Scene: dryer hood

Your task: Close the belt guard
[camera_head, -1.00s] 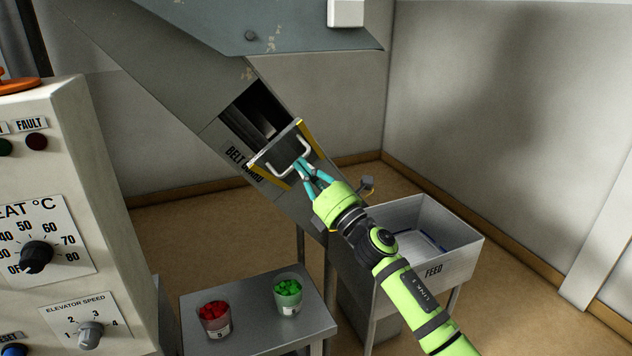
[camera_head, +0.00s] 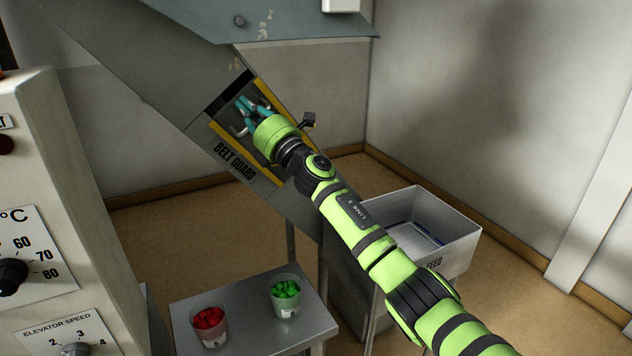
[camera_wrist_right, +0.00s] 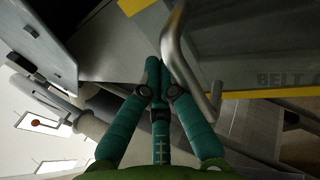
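The belt guard (camera_head: 225,137) is a grey panel between yellow strips on the sloping chute, with a bent metal handle (camera_head: 238,130). A narrow dark gap (camera_head: 229,92) shows at its upper end. My right gripper (camera_head: 250,105) is over the panel at the handle, and its arm hides part of the guard. In the right wrist view, its teal fingers (camera_wrist_right: 159,66) are drawn together at the tips, close beside the handle bar (camera_wrist_right: 183,62). The bar does not appear to be between them. Whether they touch it is unclear. My left gripper is not in view.
A grey hood (camera_head: 290,22) overhangs the chute's upper part. A feed bin (camera_head: 455,225) stands right of the chute, near my right arm. A small table (camera_head: 250,318) below holds cups of red (camera_head: 209,326) and green pieces (camera_head: 286,296). A control panel (camera_head: 45,190) stands left.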

